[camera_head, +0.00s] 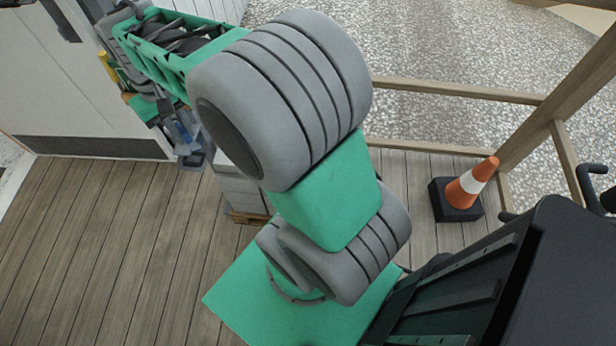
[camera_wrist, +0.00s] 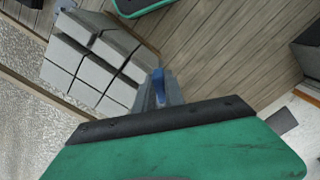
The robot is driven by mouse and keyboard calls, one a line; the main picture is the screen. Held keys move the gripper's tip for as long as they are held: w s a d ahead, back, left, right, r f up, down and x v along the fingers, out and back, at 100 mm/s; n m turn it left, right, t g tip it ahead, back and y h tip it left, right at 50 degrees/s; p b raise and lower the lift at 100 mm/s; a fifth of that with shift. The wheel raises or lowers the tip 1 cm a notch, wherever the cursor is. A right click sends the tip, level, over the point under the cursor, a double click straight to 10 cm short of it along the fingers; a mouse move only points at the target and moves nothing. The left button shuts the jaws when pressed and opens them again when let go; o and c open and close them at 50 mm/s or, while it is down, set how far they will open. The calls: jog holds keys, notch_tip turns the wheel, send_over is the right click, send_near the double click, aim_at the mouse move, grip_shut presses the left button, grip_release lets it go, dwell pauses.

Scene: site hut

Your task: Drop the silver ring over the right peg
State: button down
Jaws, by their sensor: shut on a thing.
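My gripper (camera_head: 192,150) is at the left of centre in the head view, out beyond the white block stack. In the wrist view my gripper (camera_wrist: 158,98) points away from the camera, with grey fingers and a blue part between them. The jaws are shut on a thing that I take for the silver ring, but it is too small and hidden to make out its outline. I cannot make out the right peg or its base in either view.
A stack of pale blocks (camera_head: 239,187) stands on a wooden pallet (camera_head: 246,217); the stack (camera_wrist: 92,62) is left of the gripper in the wrist view. An orange and white cone (camera_head: 467,187) stands by a timber frame (camera_head: 455,90). The plank floor (camera_head: 110,230) is clear at left.

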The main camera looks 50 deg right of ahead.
jog(key=s+d+f+m+b, duration=0.3)
jog(key=s+d+f+b, duration=0.1)
jog(key=d+f, duration=0.45)
jog(key=s+d+f+m+b, duration=0.3)
jog(key=s+d+f+b, duration=0.1)
jog(key=d+f, duration=0.45)
jog(key=s+d+f+m+b, duration=0.4)
jog(key=s+d+f+b, duration=0.1)
jog(key=s+f, duration=0.6)
jog(key=s+d+f+m+b, duration=0.55)
jog(key=s+f, duration=0.35)
jog(key=s, duration=0.5)
jog(key=shift+n, duration=0.55)
jog(key=shift+w+d+f+b, duration=0.15)
jog(key=shift+d+f+b, duration=0.85)
jog(key=shift+f, duration=0.75)
jog(key=shift+w+d+f+b, duration=0.15)
jog(key=shift+d+f+b, duration=0.8)
jog(key=shift+f, duration=0.8)
jog(key=shift+w+d+f+b, duration=0.15)
jog(key=shift+d+f+b, duration=0.6)
jog(key=shift+d+f, duration=0.75)
jog(key=shift+a+f, duration=0.25)
jog(key=shift+a, duration=0.05)
jog(key=c, duration=1.3)
grip_release()
jog(key=shift+c, duration=0.2)
